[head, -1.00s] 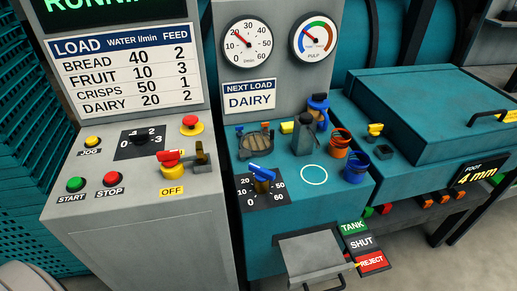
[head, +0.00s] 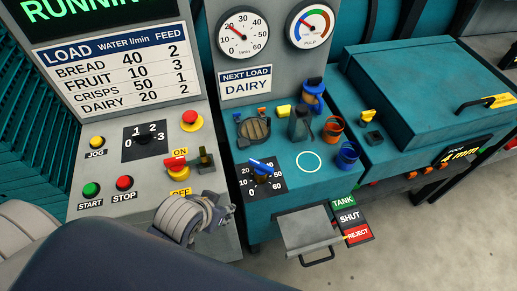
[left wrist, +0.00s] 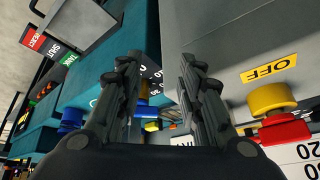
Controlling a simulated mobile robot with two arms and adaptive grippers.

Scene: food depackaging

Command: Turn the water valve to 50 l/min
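The water valve is a blue handle (head: 262,167) on a black dial (head: 278,183) marked 0 to 60, on the teal machine's front. Its handle slants up and left, toward about 20. The l/min gauge (head: 242,36) has its red needle near 20. My left gripper (head: 212,207) is low in front of the grey panel, left of the valve and apart from it. In the left wrist view the gripper (left wrist: 158,62) is open and empty, its two fingers apart. Part of the dial (left wrist: 151,73) shows beyond them; the finger hides much of the valve. My right gripper is not in view.
The grey panel's red-and-yellow OFF switch (head: 177,165) is close above my left gripper; it also shows in the left wrist view (left wrist: 275,110). A grey chute (head: 307,230) juts out below the valve. The load board (head: 118,70) lists DAIRY at 20, CRISPS at 50; NEXT LOAD reads DAIRY.

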